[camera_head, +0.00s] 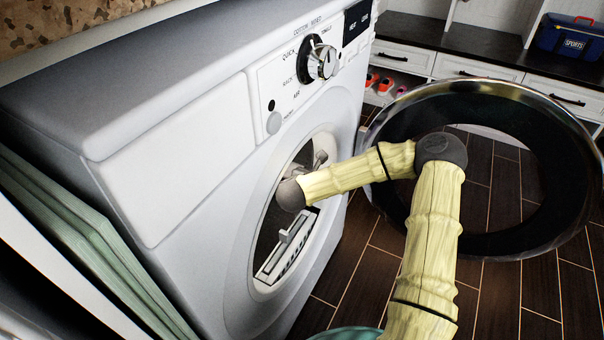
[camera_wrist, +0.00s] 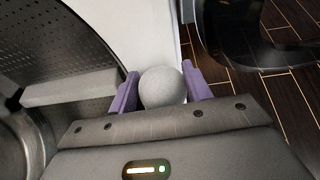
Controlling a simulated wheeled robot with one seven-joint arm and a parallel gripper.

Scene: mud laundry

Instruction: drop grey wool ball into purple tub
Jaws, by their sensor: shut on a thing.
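My gripper (camera_wrist: 161,78) shows in the wrist view with its two purple fingers on either side of the grey wool ball (camera_wrist: 162,88). It is shut on the ball. In the head view my arm reaches into the round opening of a white dryer (camera_head: 190,135). The fingers and the ball are hidden there. In the wrist view the metal drum (camera_wrist: 65,40) lies to the left of the ball, and a pale surface is behind it. I see no purple tub in either view.
The dryer's round door (camera_head: 575,190) stands wide open to the right, close to my arm. It also shows in the wrist view (camera_wrist: 225,35). Dark plank floor (camera_head: 375,275) is clear below.

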